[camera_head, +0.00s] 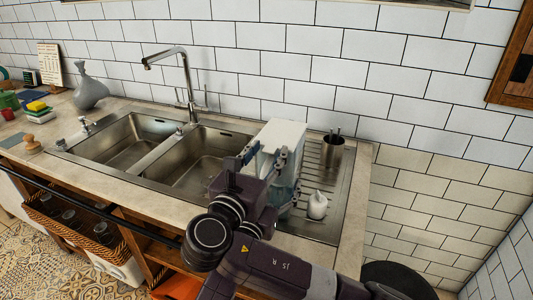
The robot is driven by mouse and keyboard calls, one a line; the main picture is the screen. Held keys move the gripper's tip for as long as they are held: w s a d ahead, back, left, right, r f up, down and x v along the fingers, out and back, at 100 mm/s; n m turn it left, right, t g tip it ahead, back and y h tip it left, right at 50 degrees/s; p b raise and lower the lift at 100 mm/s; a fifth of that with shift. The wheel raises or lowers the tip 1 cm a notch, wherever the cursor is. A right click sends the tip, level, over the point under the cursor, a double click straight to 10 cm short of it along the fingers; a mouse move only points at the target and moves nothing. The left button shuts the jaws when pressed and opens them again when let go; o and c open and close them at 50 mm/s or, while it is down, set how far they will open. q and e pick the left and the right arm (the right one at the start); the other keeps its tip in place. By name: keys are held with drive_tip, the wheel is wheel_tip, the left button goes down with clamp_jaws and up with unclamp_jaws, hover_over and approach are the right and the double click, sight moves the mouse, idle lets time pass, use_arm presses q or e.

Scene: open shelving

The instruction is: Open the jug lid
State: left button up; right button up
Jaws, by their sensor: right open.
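The jug (285,136) stands on the ribbed drainer at the right of the sink. It has a pale, boxy top, and a bluish see-through part of its body shows low on its right side. My right gripper (265,163) is at the near side of the jug, with its fingers open and spread in front of the top. It hides much of the jug's front, and I cannot tell whether the fingers touch it. The lid's state is not clear from here. My left gripper is not in view.
A metal cutlery cup (331,158) and a small white bottle (317,206) stand on the drainer, right of the jug. The double sink (128,140) and tall tap (187,82) are to the left. A tiled wall closes the back.

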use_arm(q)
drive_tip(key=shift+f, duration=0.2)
use_arm(e)
drive_tip(key=shift+c, duration=0.5)
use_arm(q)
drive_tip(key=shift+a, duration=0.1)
use_arm(e)
clamp_jaws()
